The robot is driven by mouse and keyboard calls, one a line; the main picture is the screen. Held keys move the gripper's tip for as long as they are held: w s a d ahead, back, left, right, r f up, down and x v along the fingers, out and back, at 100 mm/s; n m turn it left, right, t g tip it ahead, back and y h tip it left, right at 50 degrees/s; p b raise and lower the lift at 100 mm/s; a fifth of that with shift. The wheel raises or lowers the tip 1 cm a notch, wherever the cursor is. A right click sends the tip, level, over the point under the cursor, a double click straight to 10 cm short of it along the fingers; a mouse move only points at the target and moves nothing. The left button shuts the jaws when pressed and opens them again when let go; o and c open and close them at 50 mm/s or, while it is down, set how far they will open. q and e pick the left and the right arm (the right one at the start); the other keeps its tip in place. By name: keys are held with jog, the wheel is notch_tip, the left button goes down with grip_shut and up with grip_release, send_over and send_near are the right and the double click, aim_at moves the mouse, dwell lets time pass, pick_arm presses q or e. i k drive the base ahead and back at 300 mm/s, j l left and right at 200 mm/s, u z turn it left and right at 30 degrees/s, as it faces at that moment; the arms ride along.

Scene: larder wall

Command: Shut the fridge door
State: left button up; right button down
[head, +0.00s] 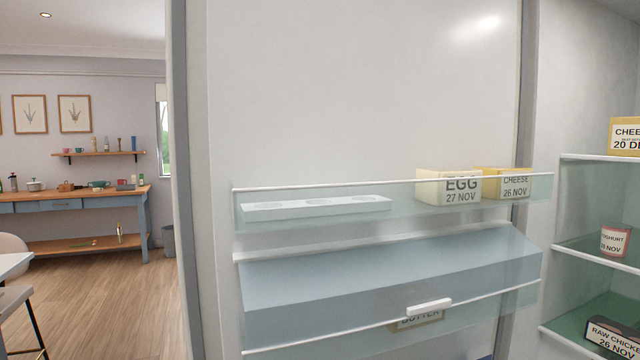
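The fridge door (360,100) stands open and fills the middle of the head view, its inner face towards me. Its upper rack (410,215) holds a white tray with round hollows (316,207), an egg box (447,188) and a cheese box (506,184). Below it is a bluish lidded compartment (390,275) with a white handle (429,307). A butter pack (417,321) shows through the rack under it. The fridge interior (590,100) is open at the right. Neither of my grippers is in view.
Fridge shelves at the right hold cheese (625,137), yoghurt (615,241) and raw chicken (612,338). Beyond the door at the left are a wooden-topped table (75,200), part of a chair (15,300) and clear wooden floor (120,300).

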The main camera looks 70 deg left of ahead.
aim_at(299, 131)
jog(key=k+j+z, duration=0.2)
jog(key=k+j, duration=1.2)
